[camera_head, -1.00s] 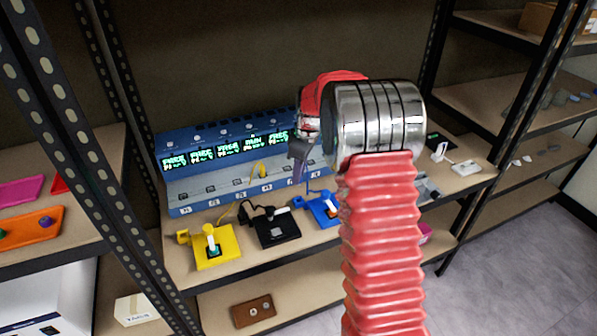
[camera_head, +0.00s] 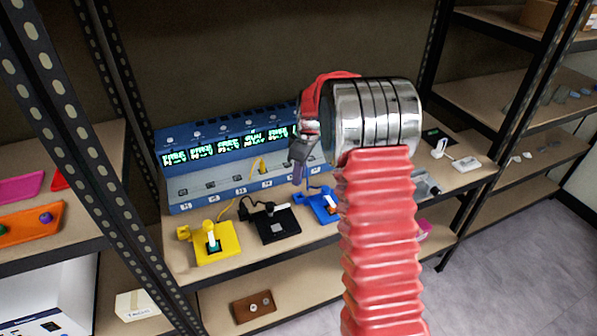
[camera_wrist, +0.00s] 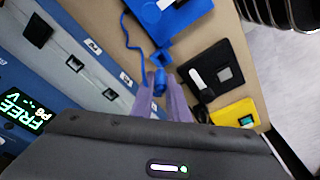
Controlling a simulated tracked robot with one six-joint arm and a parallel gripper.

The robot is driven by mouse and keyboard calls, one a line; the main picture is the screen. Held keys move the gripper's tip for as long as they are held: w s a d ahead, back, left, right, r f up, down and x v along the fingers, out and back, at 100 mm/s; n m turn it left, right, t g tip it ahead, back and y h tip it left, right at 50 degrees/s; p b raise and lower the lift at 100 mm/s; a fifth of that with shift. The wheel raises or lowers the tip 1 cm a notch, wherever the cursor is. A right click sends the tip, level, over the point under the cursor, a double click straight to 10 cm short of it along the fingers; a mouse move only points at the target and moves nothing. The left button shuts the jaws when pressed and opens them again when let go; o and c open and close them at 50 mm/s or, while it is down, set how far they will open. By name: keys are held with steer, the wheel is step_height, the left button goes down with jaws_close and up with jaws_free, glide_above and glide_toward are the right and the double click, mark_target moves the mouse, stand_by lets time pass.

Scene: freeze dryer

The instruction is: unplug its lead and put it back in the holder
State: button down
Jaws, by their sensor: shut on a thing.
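My gripper (camera_wrist: 160,100) has purple fingers, shut on a blue plug (camera_wrist: 159,82) in the wrist view. A blue lead (camera_wrist: 128,35) runs near it. The blue stand (camera_head: 324,205) sits on the shelf right of the black one; its small side holder (camera_wrist: 162,57) shows just beyond the plug. In the head view the fingertips (camera_head: 297,178) are a little above that holder, in front of the blue panel (camera_head: 185,190). I cannot tell whether the plug touches the holder. A yellow plug (camera_head: 262,166) is at the panel, with its lead running to the yellow stand.
The yellow stand (camera_head: 213,243) and black stand (camera_head: 272,222) stand to the left of the blue one, each with a side holder. White items (camera_head: 466,164) lie at the right. A metal upright (camera_head: 70,130) stands at the left. My arm hides part of the shelf.

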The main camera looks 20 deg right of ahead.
steer(key=shift+f, duration=1.95)
steer(key=shift+f, duration=1.1)
stand_by(1.5)
steer(key=c, duration=1.6)
jaws_free()
steer(key=shift+c, duration=0.2)
step_height(320, 180, up, 14)
steer(key=s+d, duration=0.1)
steer(key=shift+s+d+f, duration=0.2)
steer(key=shift+s+d, duration=0.05)
